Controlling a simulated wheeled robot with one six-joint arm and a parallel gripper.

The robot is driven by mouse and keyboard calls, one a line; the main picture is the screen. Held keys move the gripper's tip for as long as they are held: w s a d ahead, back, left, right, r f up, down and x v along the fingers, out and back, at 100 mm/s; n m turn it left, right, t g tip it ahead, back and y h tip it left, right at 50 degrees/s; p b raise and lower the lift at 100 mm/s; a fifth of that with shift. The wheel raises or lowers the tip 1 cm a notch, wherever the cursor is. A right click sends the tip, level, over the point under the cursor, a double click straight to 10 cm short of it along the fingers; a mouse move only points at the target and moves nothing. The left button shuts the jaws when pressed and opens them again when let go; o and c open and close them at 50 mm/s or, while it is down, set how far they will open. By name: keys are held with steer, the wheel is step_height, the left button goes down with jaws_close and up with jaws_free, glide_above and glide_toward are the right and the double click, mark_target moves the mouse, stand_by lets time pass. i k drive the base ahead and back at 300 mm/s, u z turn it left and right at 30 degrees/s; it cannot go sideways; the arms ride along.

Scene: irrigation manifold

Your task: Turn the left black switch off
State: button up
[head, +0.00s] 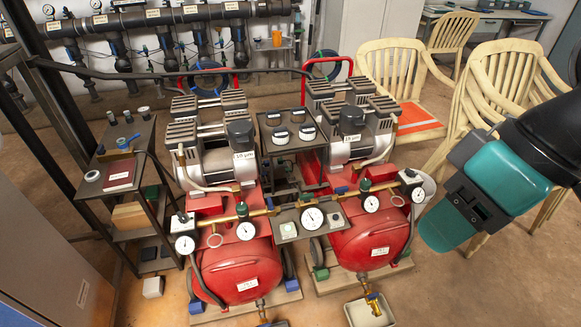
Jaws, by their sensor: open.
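Two red compressors stand side by side, the left one (240,268) and the right one (368,240). I cannot tell for sure which part is the left black switch. A small pale box with a dark top (182,222) sits at the left end of the brass pipe, and a similar box (411,178) sits at its right end. Their switch positions are too small to read. Part of my teal and black arm (500,185) hangs at the right, apart from the compressors. My gripper's fingers do not show.
A dark shelf rack (150,215) with a maroon book (120,175) stands left of the compressors. A grey cabinet (50,240) is at the near left. Cream plastic chairs (390,65) stand behind at the right. A pale tray (358,314) lies at the front on open floor.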

mark_target(182, 219)
steer(key=z, duration=0.75)
steer(key=k, duration=1.05)
steer(key=u, duration=1.4)
steer(key=i, duration=0.5)
steer(key=z, duration=0.1)
steer(key=k, duration=0.5)
steer(key=u, duration=0.65)
steer(key=i, duration=1.35)
steer(key=z, duration=0.55)
